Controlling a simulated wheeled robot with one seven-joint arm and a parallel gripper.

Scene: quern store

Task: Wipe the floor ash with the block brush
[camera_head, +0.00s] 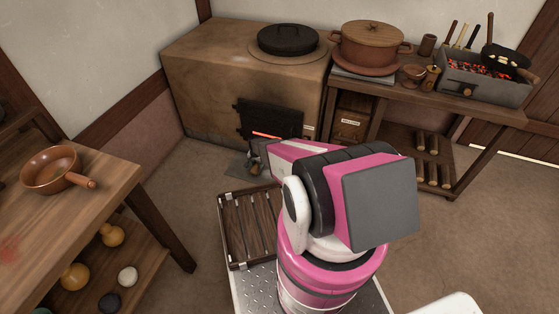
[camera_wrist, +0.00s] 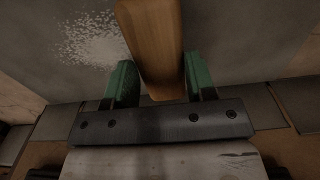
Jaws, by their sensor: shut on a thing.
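The block brush (camera_wrist: 155,45) shows in the wrist view as a long light-brown wooden block. My gripper (camera_wrist: 160,82) is shut on it, with one green finger on each side. The floor ash (camera_wrist: 92,42) is a pale speckled patch on a grey surface, to the left of the brush in the wrist view. The brush's bristles do not show, and I cannot tell whether it touches the floor. In the head view my arm hides most of the gripper, and the ash cannot be made out.
A clay stove (camera_head: 215,75) with a dark firebox door (camera_head: 270,118) stands behind my arm. A slatted wooden crate (camera_head: 225,235) is beside my arm's base. A table with a brown pan (camera_head: 52,168) is at left. A bench (camera_head: 470,112) is at right, with open floor before it.

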